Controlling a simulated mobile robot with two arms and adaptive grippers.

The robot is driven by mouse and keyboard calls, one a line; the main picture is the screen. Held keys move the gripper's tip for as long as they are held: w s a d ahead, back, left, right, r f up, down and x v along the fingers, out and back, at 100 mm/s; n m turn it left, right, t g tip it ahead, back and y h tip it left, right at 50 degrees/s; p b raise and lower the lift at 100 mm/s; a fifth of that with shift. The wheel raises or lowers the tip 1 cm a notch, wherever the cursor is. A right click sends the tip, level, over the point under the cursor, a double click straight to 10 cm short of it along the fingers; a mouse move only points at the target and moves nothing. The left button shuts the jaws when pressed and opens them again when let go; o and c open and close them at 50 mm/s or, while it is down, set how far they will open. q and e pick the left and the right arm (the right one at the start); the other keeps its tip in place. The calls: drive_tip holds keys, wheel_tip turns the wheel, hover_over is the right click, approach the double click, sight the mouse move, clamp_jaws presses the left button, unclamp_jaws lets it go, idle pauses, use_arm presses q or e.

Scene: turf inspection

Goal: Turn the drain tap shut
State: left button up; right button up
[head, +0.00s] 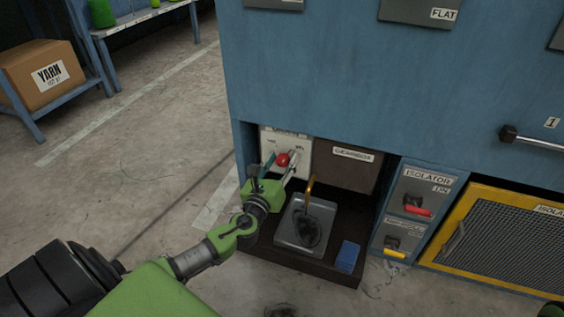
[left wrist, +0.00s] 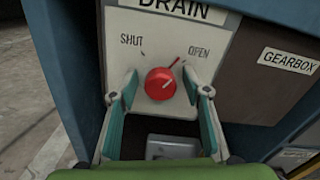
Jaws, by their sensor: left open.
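The drain tap is a round red knob (head: 283,159) on a pale panel (head: 299,147) low in the blue machine. In the left wrist view the knob (left wrist: 160,83) has a red pointer angled up and right toward the word OPEN; SHUT is marked at upper left. My left gripper (head: 279,165) is open in front of the panel. In the left wrist view its two fingers (left wrist: 162,92) stand on either side of the knob, with visible gaps between them and it. My right gripper does not show clearly in the head view.
Below the panel, a grey tray (head: 290,232) with a dark patch and a blue block (head: 347,257) sit on a dark shelf. A brown gearbox cover (head: 345,170) is right of the panel. Isolator switches (head: 417,204) and a yellow-framed mesh guard (head: 505,235) are further right.

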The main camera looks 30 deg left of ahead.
use_arm(q)
drive_tip(key=c, duration=1.1)
drive_tip(key=n, duration=0.4)
drive_tip(key=shift+f+b, duration=0.1)
drive_tip(key=shift+b, duration=0.3)
drive_tip(key=n, duration=0.3)
drive_tip(key=shift+n, duration=0.3)
drive_tip(key=n, duration=0.3)
drive_tip(key=shift+n, duration=2.3)
